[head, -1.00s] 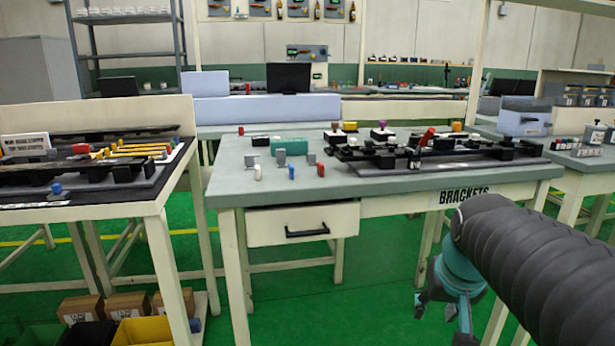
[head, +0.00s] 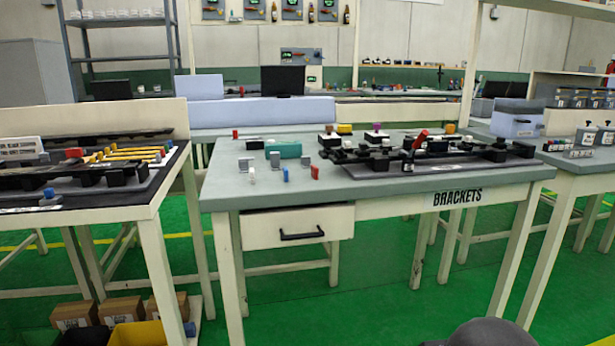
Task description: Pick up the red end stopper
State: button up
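Several red pieces show, and I cannot tell for certain which is the end stopper. A small red piece (head: 314,172) stands near the front edge of the brackets table (head: 240,185), to the right of a blue piece (head: 285,174) and a white piece (head: 252,175). A smaller red piece (head: 235,134) is at the table's back left. A tilted red part (head: 420,138) sits on the black fixture (head: 440,160). Another red piece (head: 75,153) is on the left table. My gripper is out of view; only a dark rounded part of my arm shows at the bottom edge.
Grey clips (head: 308,158) and a green block (head: 283,150) stand close behind the small pieces. A drawer (head: 285,226) with a black handle is under the tabletop. The left table (head: 90,215) is separated by a narrow gap. Green floor in front is clear.

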aim_at(314, 170)
jog(key=u, duration=0.95)
jog(key=k, duration=1.25)
jog(key=u, duration=1)
jog(key=i, duration=0.7)
jog(key=z, duration=0.65)
jog(key=i, duration=1.1)
jog(key=z, duration=0.5)
